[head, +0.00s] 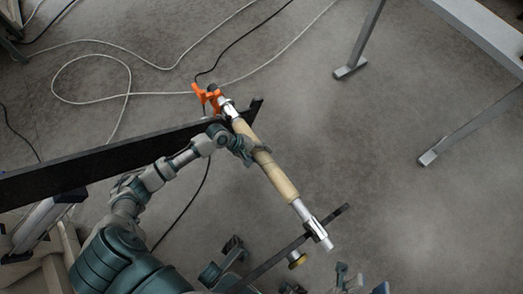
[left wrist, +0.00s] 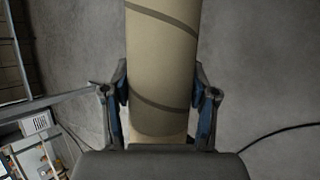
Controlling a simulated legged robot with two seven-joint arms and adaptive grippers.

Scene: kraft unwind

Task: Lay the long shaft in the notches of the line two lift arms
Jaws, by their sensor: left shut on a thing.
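The long shaft (head: 304,210) is a silver bar with a tan cardboard roll (head: 279,183) around its middle. It lies diagonally in the head view. One lift arm (head: 120,154), a long black beam, passes under its upper end; a thinner dark lift arm (head: 275,260) crosses near its lower end. I cannot tell whether the shaft sits in the notches or just above them. My left gripper (head: 255,150) is shut around the tan roll; the roll fills the space between its fingers in the left wrist view (left wrist: 160,95). Grey and teal parts at the bottom edge may be my right gripper (head: 348,278).
An orange piece (head: 207,97) is at the shaft's upper end. A grey metal frame (head: 455,135) stands at the right. Pale and black cables (head: 130,78) lie on the concrete floor.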

